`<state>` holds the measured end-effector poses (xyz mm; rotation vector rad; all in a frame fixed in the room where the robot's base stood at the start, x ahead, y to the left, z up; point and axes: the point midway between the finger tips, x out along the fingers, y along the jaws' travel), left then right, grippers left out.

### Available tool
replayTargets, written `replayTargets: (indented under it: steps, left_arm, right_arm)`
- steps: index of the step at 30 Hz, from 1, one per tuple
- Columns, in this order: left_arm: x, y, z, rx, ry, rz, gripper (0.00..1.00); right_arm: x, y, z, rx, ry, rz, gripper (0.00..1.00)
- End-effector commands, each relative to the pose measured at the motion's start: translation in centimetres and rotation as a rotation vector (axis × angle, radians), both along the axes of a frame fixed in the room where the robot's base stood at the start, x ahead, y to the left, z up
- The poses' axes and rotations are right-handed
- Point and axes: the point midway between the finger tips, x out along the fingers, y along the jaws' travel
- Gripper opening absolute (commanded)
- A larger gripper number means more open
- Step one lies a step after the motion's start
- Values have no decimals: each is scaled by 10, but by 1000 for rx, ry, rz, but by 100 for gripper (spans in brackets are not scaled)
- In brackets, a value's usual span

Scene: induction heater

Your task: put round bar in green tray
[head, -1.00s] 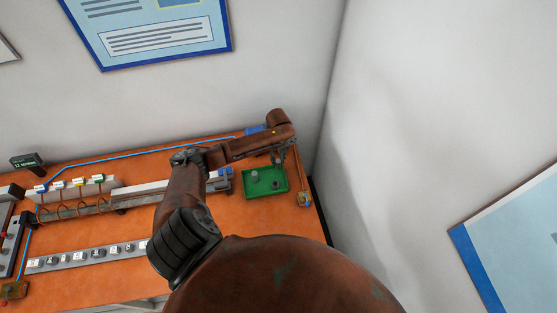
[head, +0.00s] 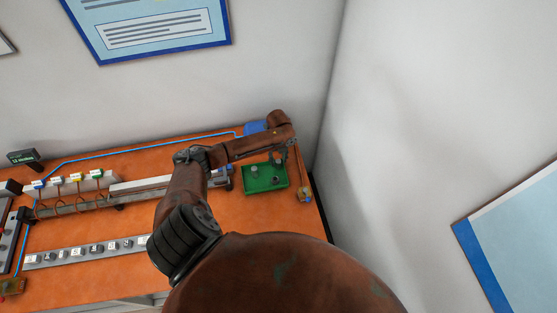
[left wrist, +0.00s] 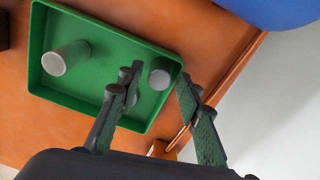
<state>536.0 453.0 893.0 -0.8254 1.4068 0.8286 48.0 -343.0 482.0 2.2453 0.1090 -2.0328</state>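The green tray (head: 252,187) sits at the right end of the orange bench; its rim also shows in the left wrist view (left wrist: 70,103). Two grey round bars are in it. One round bar (left wrist: 66,58) is near the tray's left side and stands or leans. The other round bar (left wrist: 159,76) is near the right side, seen end-on between my left gripper's fingertips. My left gripper (left wrist: 157,84) is open, with a gap on both sides of that bar. In the head view the left gripper (head: 278,158) is small, above the tray. My right gripper is not in view.
A blue object (head: 256,127) lies behind the tray near the wall. A small device (head: 305,194) stands right of the tray by the bench edge. A grey strip with labelled parts (head: 85,252) lies at left. Bare bench lies in front of the tray.

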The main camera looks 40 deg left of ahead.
Motion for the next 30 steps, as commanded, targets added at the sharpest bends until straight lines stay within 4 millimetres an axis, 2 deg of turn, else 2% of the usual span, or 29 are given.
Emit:
replayTargets:
  steps: [10,14,24,30]
  left_arm:
    - [-1,0,0,0,1,0,40]
    - [0,0,9,0,-1,0,40]
    - [1,1,77,1,-4,-1,40]
    - [0,0,107,0,-1,0,40]
  right_arm:
    - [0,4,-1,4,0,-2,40]
    - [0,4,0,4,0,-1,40]
    - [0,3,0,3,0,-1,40]
    - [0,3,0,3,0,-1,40]
